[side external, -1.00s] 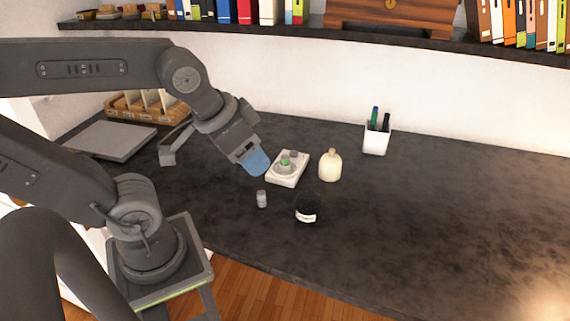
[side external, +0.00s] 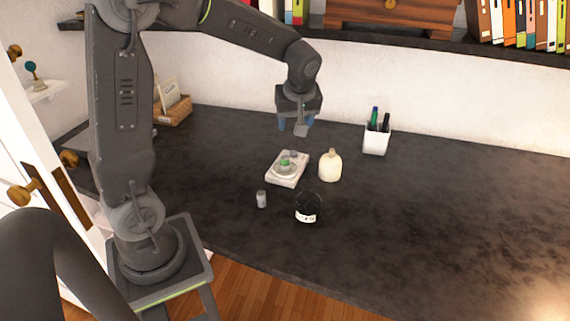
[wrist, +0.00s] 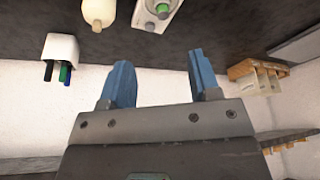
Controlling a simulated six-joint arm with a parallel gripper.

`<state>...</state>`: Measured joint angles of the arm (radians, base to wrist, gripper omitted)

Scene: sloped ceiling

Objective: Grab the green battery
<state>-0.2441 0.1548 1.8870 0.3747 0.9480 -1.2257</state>
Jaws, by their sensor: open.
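The green battery (side external: 285,162) sits on a small white tray (side external: 277,178) on the dark counter, and only its green top shows clearly. It also shows in the wrist view (wrist: 162,9) near the top edge. My gripper (side external: 296,124) is above the counter, behind and over the tray, apart from the battery. Its two blue fingers (wrist: 163,82) are spread with nothing between them.
A cream bottle (side external: 330,166) stands just right of the tray. A dark jar (side external: 308,207) and a small grey cylinder (side external: 262,199) stand in front. A white pen cup (side external: 375,139) stands at the back right. The counter's right side is clear.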

